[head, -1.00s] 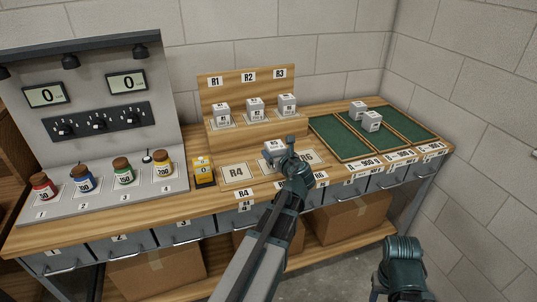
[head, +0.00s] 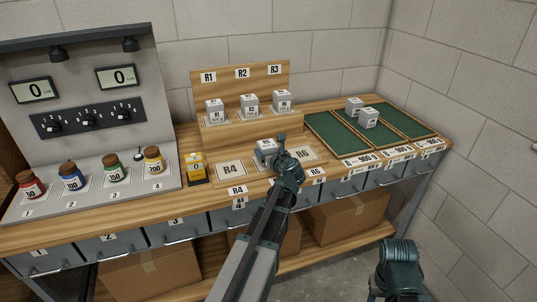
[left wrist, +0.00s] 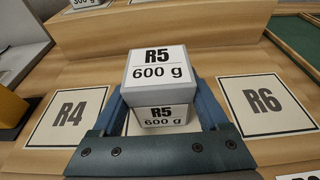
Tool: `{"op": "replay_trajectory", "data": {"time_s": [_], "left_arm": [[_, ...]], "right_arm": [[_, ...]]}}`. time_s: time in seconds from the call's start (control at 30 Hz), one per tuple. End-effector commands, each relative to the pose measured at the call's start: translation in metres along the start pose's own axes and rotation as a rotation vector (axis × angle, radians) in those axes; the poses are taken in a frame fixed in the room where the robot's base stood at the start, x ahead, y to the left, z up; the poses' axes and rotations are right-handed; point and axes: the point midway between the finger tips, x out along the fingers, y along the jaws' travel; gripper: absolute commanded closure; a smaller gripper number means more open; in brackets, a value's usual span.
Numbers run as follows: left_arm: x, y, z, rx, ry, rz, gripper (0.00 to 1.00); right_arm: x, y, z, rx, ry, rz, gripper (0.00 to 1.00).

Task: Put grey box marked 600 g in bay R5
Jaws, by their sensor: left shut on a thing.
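The grey box (left wrist: 158,80) has white labels reading R5 and 600 g. In the left wrist view it is upright between the fingers of my left gripper (left wrist: 163,105), which is shut on it. It is between the R4 card (left wrist: 68,116) and the R6 card (left wrist: 262,103), over the R5 bay, whose card is mostly hidden. I cannot tell whether it touches the surface. In the head view the box (head: 265,148) shows behind my left gripper (head: 281,152). Part of my right arm shows at the lower right; its fingers do not show.
Several grey boxes stand on the raised step (head: 250,122) under R1, R2 and R3. A yellow device (head: 196,170) stands left of R4. Two grey boxes (head: 368,118) are on the green trays (head: 335,137) at the right. Coloured jars (head: 115,170) stand at the left.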

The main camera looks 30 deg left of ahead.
Motion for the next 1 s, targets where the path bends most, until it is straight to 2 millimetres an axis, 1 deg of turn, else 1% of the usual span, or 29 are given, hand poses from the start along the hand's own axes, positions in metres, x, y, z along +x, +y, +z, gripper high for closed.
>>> {"op": "replay_trajectory", "data": {"time_s": [0.2,0.23,0.3,0.33,0.53,0.67,0.77,1.0], "left_arm": [[0.001,0.0,-0.004,0.001,-0.001,-0.001,1.0],[0.001,0.0,-0.003,0.0,0.0,0.0,0.17],[0.001,0.0,-0.002,0.0,0.0,0.0,0.05],[0.001,0.0,-0.002,0.0,0.0,0.0,0.0],[0.0,0.0,-0.002,0.0,0.0,0.0,0.0],[-0.003,0.0,0.003,0.0,0.0,-0.001,0.0],[-0.02,0.0,0.002,0.002,0.0,-0.004,0.0],[-0.071,0.001,0.003,0.001,0.0,-0.004,0.0]], "right_arm": [[0.004,0.0,0.0,0.0,0.0,0.0,0.5],[0.003,0.0,0.0,0.0,0.0,0.0,0.5],[0.002,0.0,0.0,0.0,0.0,0.0,0.5],[0.002,0.0,0.0,0.0,0.0,0.0,0.5],[0.002,0.0,0.0,0.0,0.0,0.0,0.5],[-0.003,0.0,0.0,0.0,0.0,0.0,0.5],[-0.008,0.001,0.001,0.0,0.0,0.0,0.5],[-0.023,0.002,0.001,0.0,0.0,0.0,0.5]]}}
